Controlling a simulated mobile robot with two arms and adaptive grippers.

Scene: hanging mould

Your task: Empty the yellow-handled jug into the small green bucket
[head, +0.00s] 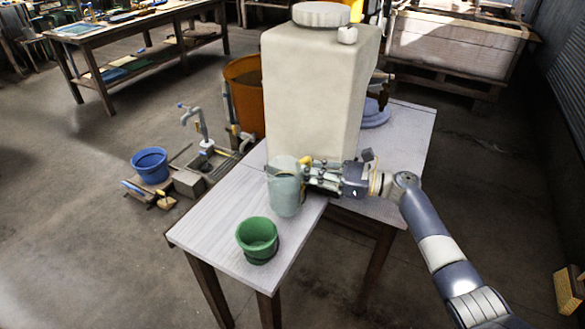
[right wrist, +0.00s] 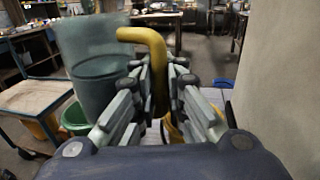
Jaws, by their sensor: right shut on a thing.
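The jug (head: 284,188) is pale and translucent, and it looks upright at the table's edge in the head view. In the right wrist view the jug (right wrist: 98,80) shows a darker lower part and a yellow handle (right wrist: 150,38). My right gripper (head: 308,172) is shut on that handle; in the right wrist view its fingers (right wrist: 160,85) close around it from both sides. The small green bucket (head: 257,238) stands upright on the table, in front of and left of the jug. It shows partly behind the jug in the right wrist view (right wrist: 74,119). My left gripper is out of view.
A large cream tank (head: 312,90) stands on the white table (head: 215,225) right behind the jug. An orange barrel (head: 243,85), a blue bucket (head: 150,164) and a tap (head: 195,118) are left of the table. The table's front left part is clear.

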